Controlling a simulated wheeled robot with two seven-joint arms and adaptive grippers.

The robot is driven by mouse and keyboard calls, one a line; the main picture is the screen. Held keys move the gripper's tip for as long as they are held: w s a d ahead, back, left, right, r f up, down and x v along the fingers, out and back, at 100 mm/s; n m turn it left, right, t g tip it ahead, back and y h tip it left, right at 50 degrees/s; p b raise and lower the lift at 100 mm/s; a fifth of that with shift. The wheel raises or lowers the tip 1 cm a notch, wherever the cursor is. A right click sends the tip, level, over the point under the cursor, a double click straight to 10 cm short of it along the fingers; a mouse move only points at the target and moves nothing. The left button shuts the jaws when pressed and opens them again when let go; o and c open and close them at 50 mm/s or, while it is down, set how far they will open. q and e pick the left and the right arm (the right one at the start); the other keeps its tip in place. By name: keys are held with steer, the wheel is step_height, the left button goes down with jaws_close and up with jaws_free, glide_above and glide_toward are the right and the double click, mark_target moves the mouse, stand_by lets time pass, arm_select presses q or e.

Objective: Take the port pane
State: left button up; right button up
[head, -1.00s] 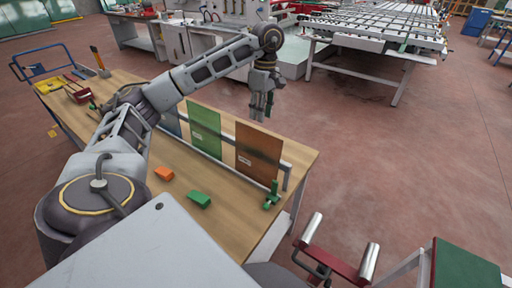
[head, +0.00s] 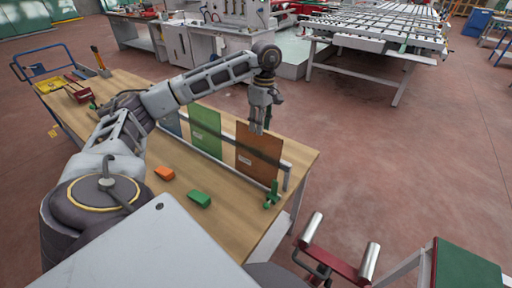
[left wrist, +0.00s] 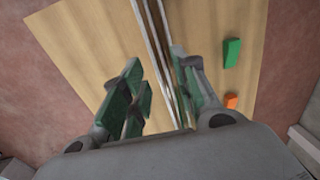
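The pictures do not show which one is called port. My left gripper (head: 260,127) points down, its fingertips overlapping the upper part of the brown pane in the picture. In the left wrist view the gripper (left wrist: 160,92) is open, with thin edge-on strips between and beyond its fingers. My right gripper is not in view.
On the bench (head: 235,225) lie an orange block (head: 164,173) and a green block (head: 199,199). A green clamp-like piece (head: 271,195) stands at the rack's right end. A red stand with metal rollers (head: 338,262) is at the front right.

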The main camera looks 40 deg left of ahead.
mark_target(257, 148)
arm_select(q)
steer(key=f, duration=0.3)
steer(key=shift+s, duration=0.2)
steer(key=shift+f, duration=0.25)
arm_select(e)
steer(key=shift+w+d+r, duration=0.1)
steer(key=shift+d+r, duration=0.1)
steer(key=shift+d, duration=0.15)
arm_select(q)
steer(key=shift+s+a+f+p, duration=0.1)
steer(key=shift+f+p, duration=0.15)
steer(key=shift+f, duration=0.35)
steer(key=shift+s+d+f+p, duration=0.15)
steer(key=shift+f+p, duration=0.1)
steer(key=shift+f, duration=0.4)
steer(key=shift+s+a+f+p, duration=0.15)
steer(key=shift+f+p, duration=0.1)
steer(key=shift+f, duration=1.1)
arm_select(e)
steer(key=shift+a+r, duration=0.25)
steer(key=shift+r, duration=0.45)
